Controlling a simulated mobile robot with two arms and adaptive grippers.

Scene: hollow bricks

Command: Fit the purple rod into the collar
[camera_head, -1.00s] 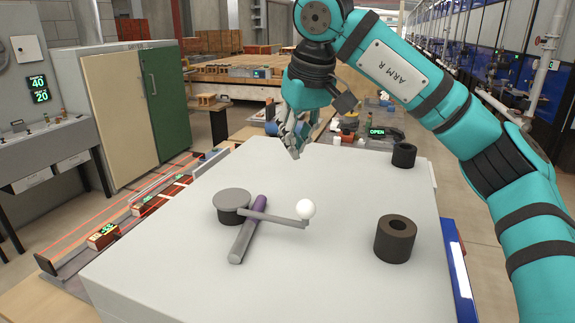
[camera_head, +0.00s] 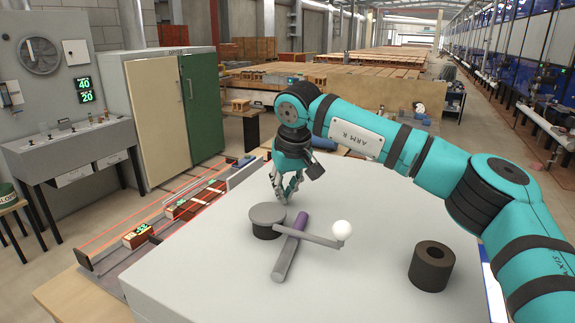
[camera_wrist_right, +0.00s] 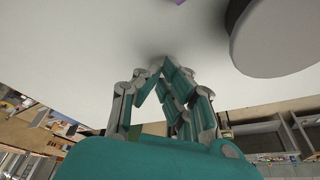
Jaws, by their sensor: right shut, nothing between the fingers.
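The purple rod (camera_head: 299,222) lies on the pale worktop, its near part grey. The arm of a grey lever (camera_head: 315,240) crosses above it. The lever has a round grey hub (camera_head: 268,212) and a white ball (camera_head: 341,230) at its end. A dark hollow collar (camera_head: 432,266) stands upright to the right. My right gripper (camera_head: 285,198) is shut and empty, low over the worktop just behind the hub. In the right wrist view its fingers (camera_wrist_right: 168,68) meet near the surface, with the hub (camera_wrist_right: 280,35) at upper right and a purple sliver of rod (camera_wrist_right: 179,1) at the top edge.
The pale worktop (camera_head: 350,285) is clear between the lever and the collar. My right arm spans its back right side. A green and beige cabinet (camera_head: 160,115) and a rail with bricks (camera_head: 195,200) stand off to the left.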

